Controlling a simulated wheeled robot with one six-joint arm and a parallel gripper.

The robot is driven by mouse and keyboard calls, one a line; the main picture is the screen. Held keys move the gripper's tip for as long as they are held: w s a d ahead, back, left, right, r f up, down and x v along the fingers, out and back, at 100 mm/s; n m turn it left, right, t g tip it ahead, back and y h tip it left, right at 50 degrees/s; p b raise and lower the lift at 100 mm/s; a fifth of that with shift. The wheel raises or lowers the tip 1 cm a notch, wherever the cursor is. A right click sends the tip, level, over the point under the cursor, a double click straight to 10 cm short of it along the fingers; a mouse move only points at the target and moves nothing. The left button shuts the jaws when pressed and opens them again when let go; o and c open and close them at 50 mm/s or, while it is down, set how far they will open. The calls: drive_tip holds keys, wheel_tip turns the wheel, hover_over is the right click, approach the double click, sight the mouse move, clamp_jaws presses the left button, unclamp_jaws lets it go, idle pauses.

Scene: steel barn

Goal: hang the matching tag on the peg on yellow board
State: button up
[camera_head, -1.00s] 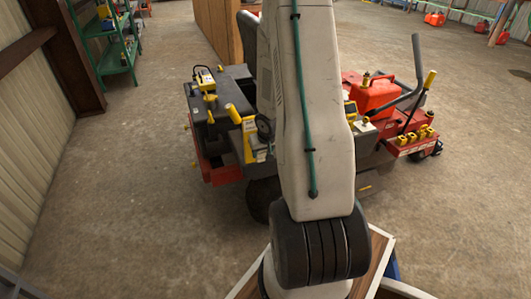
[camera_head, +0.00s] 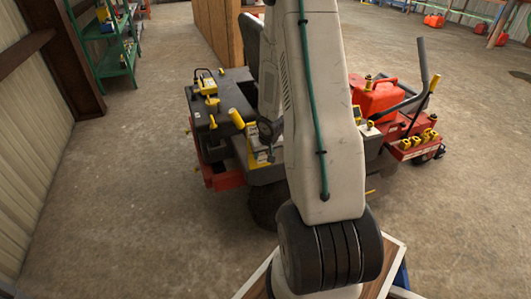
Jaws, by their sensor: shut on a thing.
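My gripper is out of view; my arm rises through the middle of the picture and leaves it at the top. I see no tag, no peg and no yellow board that I can make out. A red and black riding machine (camera_head: 222,118) stands behind my arm, which hides its middle. It carries a yellow lever (camera_head: 236,118), a yellow-labelled box (camera_head: 257,146) and several yellow fittings (camera_head: 411,142) on its red right end.
A red fuel can (camera_head: 374,98) sits on the machine's right side. A green shelf (camera_head: 115,50) stands by the left wall, and a wooden partition (camera_head: 216,32) stands behind the machine. Open concrete floor (camera_head: 120,190) lies to the left and right.

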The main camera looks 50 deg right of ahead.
idle(0.4)
drive_tip(key=o, duration=1.4)
drive_tip(key=s+a+r+n, duration=0.1)
drive_tip(key=a+r, duration=0.4)
drive_tip(key=r, duration=0.3)
drive_tip(key=s+a+r+g+h, duration=0.1)
drive_tip(key=a+r, duration=0.3)
drive_tip(key=r, duration=0.3)
drive_tip(key=s+a+r+n, duration=0.1)
drive_tip(key=a+r, duration=0.4)
drive_tip(key=r, duration=0.3)
drive_tip(key=s+a+r+n+y, duration=0.1)
drive_tip(key=s+a+r, duration=0.2)
drive_tip(key=s+a, duration=0.3)
drive_tip(key=s+a+r+n+g+y, duration=0.1)
drive_tip(key=s+a+r, duration=0.3)
drive_tip(key=s+a, duration=0.2)
drive_tip(key=s+a+r+n+y, duration=0.1)
drive_tip(key=s+a+r, duration=0.3)
drive_tip(key=s+a, duration=0.3)
drive_tip(key=shift+a+n+g, duration=0.1)
drive_tip(key=shift+n+g, duration=0.2)
drive_tip(key=shift+n, duration=0.1)
